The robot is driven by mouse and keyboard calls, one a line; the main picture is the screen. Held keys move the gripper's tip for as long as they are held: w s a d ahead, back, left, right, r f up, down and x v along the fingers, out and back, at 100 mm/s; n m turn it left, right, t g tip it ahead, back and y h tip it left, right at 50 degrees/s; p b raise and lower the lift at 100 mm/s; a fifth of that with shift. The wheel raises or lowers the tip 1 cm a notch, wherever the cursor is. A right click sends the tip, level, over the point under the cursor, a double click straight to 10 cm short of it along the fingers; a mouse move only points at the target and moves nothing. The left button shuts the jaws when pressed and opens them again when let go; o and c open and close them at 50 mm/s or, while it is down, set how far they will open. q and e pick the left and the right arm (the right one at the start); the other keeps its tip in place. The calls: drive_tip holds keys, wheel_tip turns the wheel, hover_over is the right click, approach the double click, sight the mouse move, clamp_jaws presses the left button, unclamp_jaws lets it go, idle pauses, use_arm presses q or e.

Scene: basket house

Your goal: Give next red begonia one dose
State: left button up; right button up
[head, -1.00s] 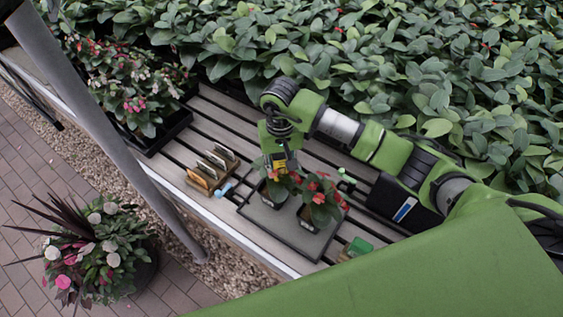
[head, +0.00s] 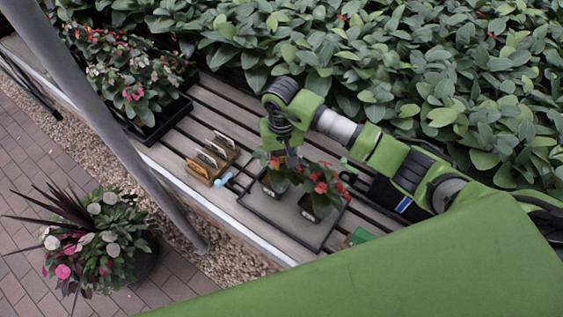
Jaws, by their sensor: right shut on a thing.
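Two red begonias in small dark pots stand on a grey, dark-rimmed tray (head: 283,227): a left one (head: 273,181) and a right one (head: 320,188). My right gripper (head: 291,158) points down at the left begonia, over its back edge. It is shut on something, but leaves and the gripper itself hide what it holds. I cannot tell whether it touches the plant. My left gripper is not in view.
A wooden rack (head: 211,160) of upright cards stands left of the tray, with a small light-blue item (head: 221,181) beside it. A green block (head: 359,236) lies right of the tray. A black flower tray (head: 160,128) stands at the slatted bench's far left. Dense foliage (head: 430,70) borders the back.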

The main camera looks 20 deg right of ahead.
sight(281, 151)
drive_tip(key=shift+f+b, duration=0.5)
drive_tip(key=shift+b, duration=0.1)
idle(0.6)
drive_tip(key=shift+s+f+b, duration=0.2)
drive_tip(key=shift+b, duration=0.2)
idle(1.7)
drive_tip(key=shift+w+r+p, duration=0.2)
drive_tip(key=shift+r+p, duration=0.35)
drive_tip(key=shift+r, duration=0.5)
drive_tip(key=shift+r+p, duration=0.9)
drive_tip(key=shift+r, duration=1.75)
